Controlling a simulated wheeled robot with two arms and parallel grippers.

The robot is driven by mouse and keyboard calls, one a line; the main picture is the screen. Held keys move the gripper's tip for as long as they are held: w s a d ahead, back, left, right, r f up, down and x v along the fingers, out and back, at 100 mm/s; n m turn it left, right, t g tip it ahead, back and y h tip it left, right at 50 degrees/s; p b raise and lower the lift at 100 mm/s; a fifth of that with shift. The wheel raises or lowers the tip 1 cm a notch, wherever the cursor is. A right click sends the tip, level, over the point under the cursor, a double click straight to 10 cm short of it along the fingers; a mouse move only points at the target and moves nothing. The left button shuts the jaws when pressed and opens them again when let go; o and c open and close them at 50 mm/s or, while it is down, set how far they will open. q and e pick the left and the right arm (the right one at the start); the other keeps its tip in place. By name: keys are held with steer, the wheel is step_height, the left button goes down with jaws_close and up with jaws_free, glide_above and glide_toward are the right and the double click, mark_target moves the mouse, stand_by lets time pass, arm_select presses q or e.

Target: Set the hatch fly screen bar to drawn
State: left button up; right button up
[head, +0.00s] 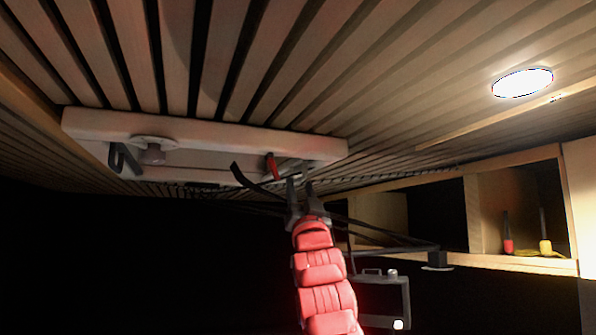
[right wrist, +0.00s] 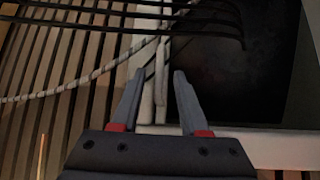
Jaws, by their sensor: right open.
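The pale hatch frame (head: 215,132) is set in the slatted ceiling, with a round knob (head: 153,152) and a dark curved handle (head: 122,160) toward its left end. A small red tab (head: 272,166) shows near its right end. My right gripper (head: 298,184) is raised to the hatch's right end, just right of the red tab. In the right wrist view, my right gripper (right wrist: 160,75) is open, and a pale bar (right wrist: 161,85), which looks like the fly screen bar, lies between or just beyond its fingers. Contact is not clear. My left gripper is out of view.
A lit round lamp (head: 522,83) is in the ceiling at right. Wooden shelving (head: 520,264) with a red and a yellow item stands below it. Dark thin rods pass near my right gripper. A twisted cord (right wrist: 85,78) runs along the slats. The lower left is dark.

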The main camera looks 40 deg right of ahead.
mark_target(298, 180)
steer(key=shift+p+x, duration=0.6)
steer(key=shift+x, duration=1.2)
jaws_close()
